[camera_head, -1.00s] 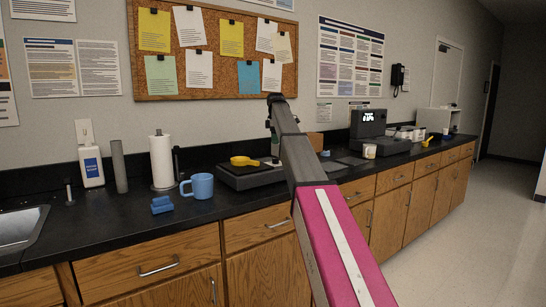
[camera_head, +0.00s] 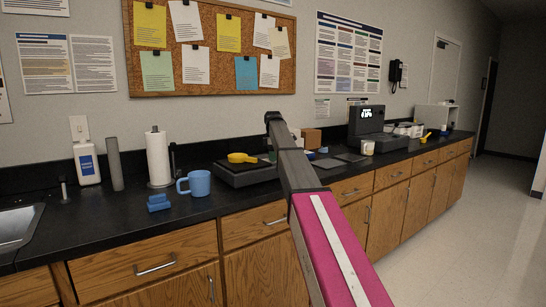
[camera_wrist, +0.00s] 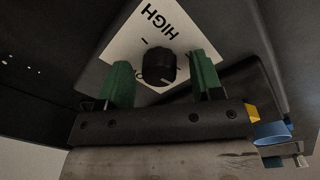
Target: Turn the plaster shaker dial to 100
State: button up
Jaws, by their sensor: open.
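The dial (camera_wrist: 158,68) is a black round knob on a white plate (camera_wrist: 122,48) marked HIGH, in the wrist view. Its setting is too dark to read. My gripper (camera_wrist: 159,62) is open, with one green fingertip on each side of the knob; I cannot tell whether either touches it. In the head view, the plaster shaker (camera_head: 238,174) appears to be the low dark grey box on the black counter, with a yellow scoop (camera_head: 242,158) on top. My arm hides its right part, and the dial and most of my gripper are not visible there.
A blue mug (camera_head: 196,184) and a small blue block (camera_head: 158,203) stand left of the box. A paper towel roll (camera_head: 158,158) is behind them. A brown box (camera_head: 311,138) and a machine with a display (camera_head: 367,121) stand to the right.

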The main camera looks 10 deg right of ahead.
jog(key=shift+f, duration=0.1)
jog(key=c, duration=0.9)
jog(key=shift+m, duration=0.3)
jog(key=m, duration=0.9)
jog(key=shift+m, duration=0.4)
jog(key=m, duration=0.4)
jog(key=shift+w+m, duration=0.1)
jog(key=shift+m, duration=0.2)
jog(key=m, duration=0.4)
jog(key=shift+m+g, duration=0.3)
